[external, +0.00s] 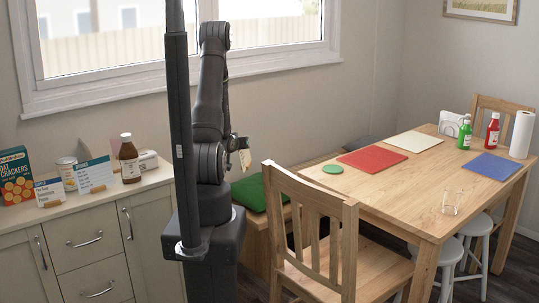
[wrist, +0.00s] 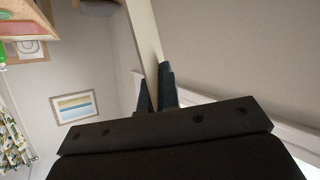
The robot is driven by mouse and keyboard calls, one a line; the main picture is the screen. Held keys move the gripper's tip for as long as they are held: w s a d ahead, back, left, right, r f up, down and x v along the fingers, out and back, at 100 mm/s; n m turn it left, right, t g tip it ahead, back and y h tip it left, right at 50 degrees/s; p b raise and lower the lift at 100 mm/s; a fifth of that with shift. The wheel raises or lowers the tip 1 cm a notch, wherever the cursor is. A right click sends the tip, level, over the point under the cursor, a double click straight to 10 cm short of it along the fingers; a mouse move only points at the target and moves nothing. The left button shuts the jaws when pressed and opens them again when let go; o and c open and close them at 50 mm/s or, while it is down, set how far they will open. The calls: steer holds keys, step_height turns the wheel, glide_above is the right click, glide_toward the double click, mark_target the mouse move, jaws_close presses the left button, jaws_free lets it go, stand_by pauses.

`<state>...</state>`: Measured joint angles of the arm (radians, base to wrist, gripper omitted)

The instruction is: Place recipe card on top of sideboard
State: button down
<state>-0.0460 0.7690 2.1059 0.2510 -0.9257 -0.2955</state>
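A pale, thin piece (wrist: 146,42), seen nearly edge-on in the wrist view, runs up from between the fingers of my gripper (wrist: 157,88). It looks like the recipe card, but its face and any print are hidden. The fingers appear shut on it. In the external view my gripper (external: 243,150) is raised in front of the window wall, with a small beige patch (external: 245,159) at it. The sideboard (external: 150,184) stands at the left, its top lower than my gripper and apart from it.
On the sideboard stand a cracker box (external: 15,172), a can (external: 67,172), a brown bottle (external: 129,160) and printed cards (external: 95,175) (external: 48,190). Its front right top is clear. The dining table (external: 395,190) and a chair (external: 310,225) are at the right.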

steer(key=s+a+f+n+y, duration=0.1)
steer(key=s+f+n+y, duration=0.1)
steer(key=s+f, duration=0.2)
step_height(320, 180, down, 3)
steer(key=shift+s+a, duration=0.3)
steer(key=shift+s, duration=0.05)
